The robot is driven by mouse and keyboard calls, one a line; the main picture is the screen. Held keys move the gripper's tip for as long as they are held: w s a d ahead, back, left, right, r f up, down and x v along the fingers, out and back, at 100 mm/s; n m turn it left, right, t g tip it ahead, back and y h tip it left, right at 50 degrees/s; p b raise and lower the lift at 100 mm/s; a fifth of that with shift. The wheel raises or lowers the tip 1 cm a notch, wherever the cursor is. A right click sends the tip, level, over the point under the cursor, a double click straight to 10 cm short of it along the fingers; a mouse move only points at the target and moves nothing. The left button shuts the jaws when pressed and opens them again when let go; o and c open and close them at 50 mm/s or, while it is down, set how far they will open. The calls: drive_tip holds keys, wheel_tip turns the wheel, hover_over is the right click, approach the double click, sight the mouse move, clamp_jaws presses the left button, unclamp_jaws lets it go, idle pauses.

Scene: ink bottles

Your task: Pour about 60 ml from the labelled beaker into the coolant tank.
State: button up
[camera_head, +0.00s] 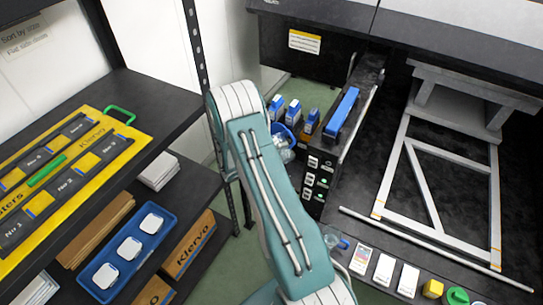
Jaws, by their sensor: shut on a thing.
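My teal and white arm (265,190) crosses the middle of the view and bends at its top. I cannot make out my gripper; the arm hides the area behind it. A clear vessel (287,155) with blue by it shows partly past the arm's right side, below the ink bottles; I cannot tell if it is the labelled beaker or if it is held. Another small clear item (333,238) with a blue part is beside the lower arm, partly hidden. No beaker label is readable. I cannot identify the coolant tank for sure.
Several blue-topped ink bottles (293,112) stand beside the black machine (325,160), which has a blue bar (342,112) on top. A white frame (425,185) lies at right. Cards (384,270) and small yellow and green items line the front. Shelves (150,90) stand at left.

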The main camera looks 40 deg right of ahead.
drive_tip(key=shift+w+f, duration=0.1)
drive_tip(key=shift+w, duration=0.05)
idle(0.5)
drive_tip(key=shift+s+n+p, duration=0.2)
drive_tip(key=shift+n+p, duration=0.2)
drive_tip(key=shift+p, duration=0.05)
idle(0.3)
